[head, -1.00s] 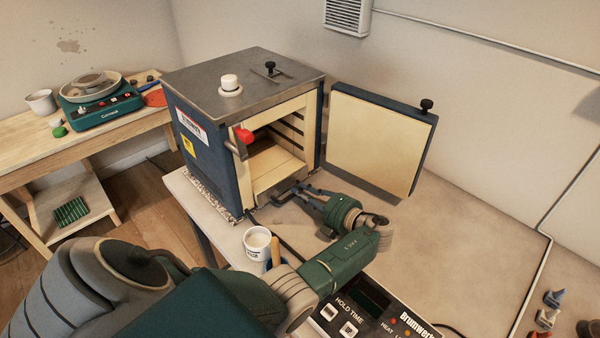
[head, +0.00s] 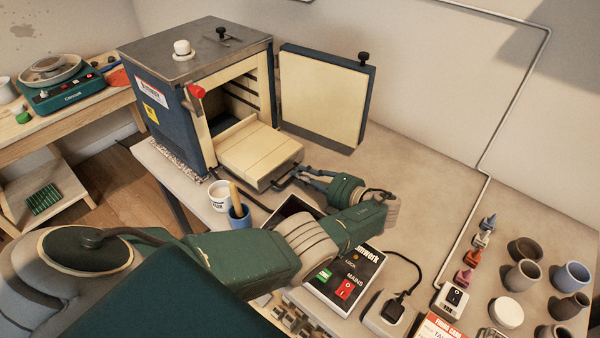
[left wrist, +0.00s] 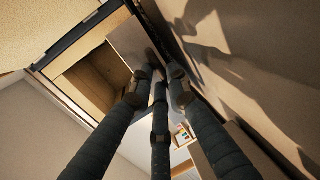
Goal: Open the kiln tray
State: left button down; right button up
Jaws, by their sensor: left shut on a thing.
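The kiln (head: 180,95) stands on the table with its door (head: 322,95) swung open to the right. Its pale tray (head: 262,150) sticks out of the opening, with a dark handle (head: 287,180) on its metal front. My left gripper (head: 300,174) is shut on the tray handle, in front of the tray. In the left wrist view its fingers (left wrist: 157,85) come together, and the kiln opening seems to show behind them. The back of the tray is hidden inside the kiln. My right gripper does not show.
Several pots and small bottles are at the right. The table right of the kiln door is mostly clear.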

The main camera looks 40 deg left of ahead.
pick_arm(q)
jog(key=shift+d, duration=0.15)
jog(key=c, duration=1.7)
grip_release()
jog(key=shift+o, duration=0.2)
jog(key=shift+s, duration=0.1)
jog(key=shift+d, duration=0.35)
jog(key=v, duration=1)
jog(key=shift+r, duration=0.15)
jog(key=shift+d+r, duration=0.1)
jog(key=shift+d, duration=0.45)
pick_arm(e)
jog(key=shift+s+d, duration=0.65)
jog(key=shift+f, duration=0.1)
